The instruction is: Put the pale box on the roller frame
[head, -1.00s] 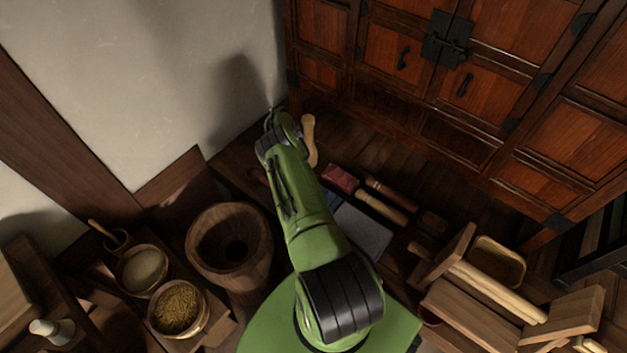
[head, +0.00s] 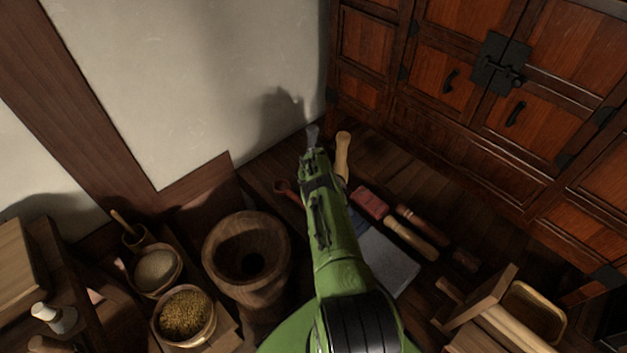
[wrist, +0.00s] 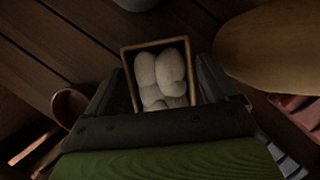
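In the wrist view, a small box (wrist: 128,78) with a pale wooden rim, holding several whitish rounded lumps, lies between the two dark fingers of my gripper (wrist: 162,82). The fingers flank its sides closely and appear shut on it; its near end is hidden by the gripper body. In the head view, my gripper (head: 311,140) is at the far end of my green arm, near the wall corner, and the box cannot be made out there. The roller frame (head: 492,292), a wooden frame with pale rollers, is at the lower right, partly cut off.
A wooden pestle (head: 343,152) is just right of my gripper. A red block (head: 370,203), wooden rollers (head: 410,238) and a grey slab (head: 385,262) lie right of my arm. A wooden mortar (head: 222,248) and grain bowls (head: 184,314) stand left. A cabinet (head: 480,120) fills the back right.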

